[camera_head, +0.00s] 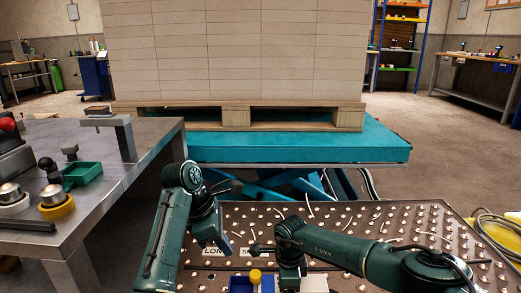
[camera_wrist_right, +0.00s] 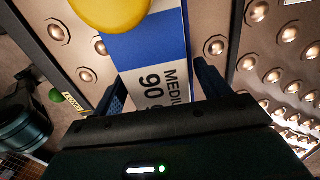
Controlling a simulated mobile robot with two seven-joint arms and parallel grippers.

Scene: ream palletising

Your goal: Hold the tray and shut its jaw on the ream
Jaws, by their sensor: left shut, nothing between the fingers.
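A blue and white ream (camera_wrist_right: 158,75), printed "MEDIUM 90", shows in the right wrist view; its blue part shows at the bottom of the head view (camera_head: 238,284). A yellow round knob (camera_wrist_right: 112,10) overlaps its far end and also shows in the head view (camera_head: 255,276). My right gripper (camera_wrist_right: 160,88) has a finger on each side of the ream; whether they press on it is unclear. My left gripper (camera_head: 226,246) is shut and empty, above the studded metal surface (camera_head: 350,215) left of my right wrist. I cannot pick out a separate tray with certainty.
A wooden pallet (camera_head: 236,116) stacked with pale reams (camera_head: 235,50) stands on a teal lift table (camera_head: 300,146) ahead. Cables (camera_head: 490,225) lie at right.

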